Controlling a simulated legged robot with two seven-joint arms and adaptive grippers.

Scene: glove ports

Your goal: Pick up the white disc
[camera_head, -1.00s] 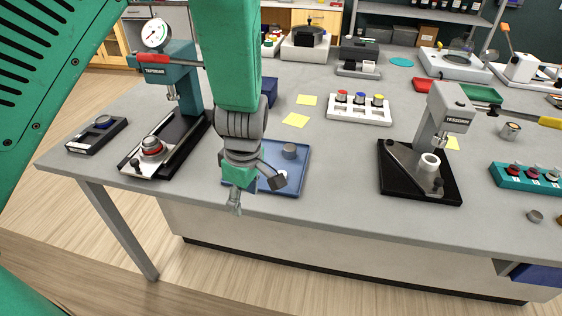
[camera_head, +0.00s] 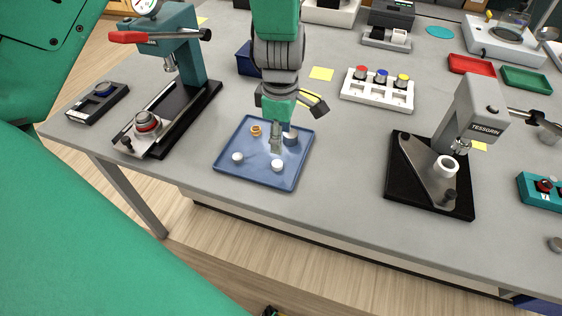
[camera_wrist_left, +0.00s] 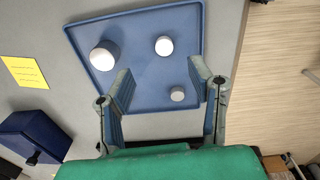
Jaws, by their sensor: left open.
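Two small white round pieces lie on the blue tray (camera_head: 225,168): a left one (camera_head: 238,157) and a right one (camera_head: 277,165). The wrist view shows the left one smaller (camera_wrist_left: 177,94) and the other larger (camera_wrist_left: 164,45). I cannot tell which is the white disc. A grey cylinder (camera_head: 290,137) and a brass ring (camera_head: 256,130) are also on the tray. My left gripper (camera_head: 293,122) is open and empty, over the tray's far part. In the wrist view its spread fingers (camera_wrist_left: 163,80) frame the tray's lower edge; the brass ring is hidden there.
A teal press (camera_head: 178,50) stands left of the tray, and a grey press (camera_head: 480,105) stands to the right. A dark blue box (camera_head: 247,60) and a yellow note (camera_head: 321,73) lie behind it. Bare table surrounds the tray; the table's front edge is close.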

